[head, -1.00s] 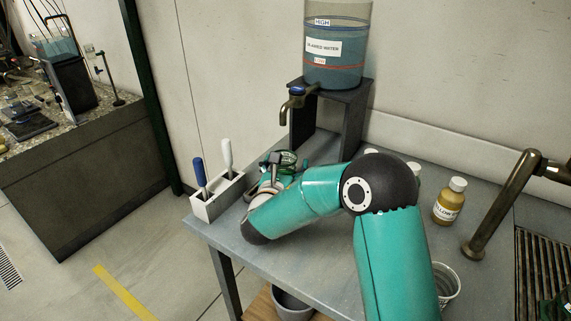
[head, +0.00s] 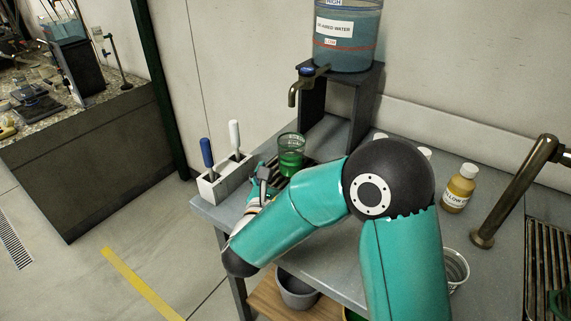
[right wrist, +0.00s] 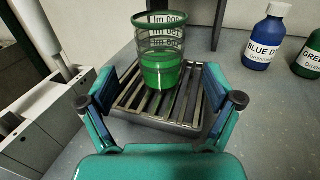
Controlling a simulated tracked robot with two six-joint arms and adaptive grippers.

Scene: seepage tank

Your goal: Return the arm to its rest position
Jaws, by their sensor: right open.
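My right arm reaches from the lower right over the grey table (head: 345,278) in the head view. Its gripper (head: 268,180) is partly hidden behind the forearm, near the beaker. In the right wrist view the right gripper (right wrist: 165,110) is open, its two fingers apart with nothing between them. A clear beaker with green liquid (right wrist: 160,62) stands upright on a slatted grate (right wrist: 148,128) just beyond the fingers. The beaker also shows in the head view (head: 291,152), below the tap. My left gripper is not in view.
A water tank (head: 345,48) with a brass tap (head: 298,88) sits on a dark stand behind. A white holder (head: 222,184) with two handled tools is at the left. A yellow bottle (head: 459,190) and brass pipe (head: 515,190) are at right. Blue (right wrist: 263,42) and green bottles (right wrist: 312,55) stand nearby.

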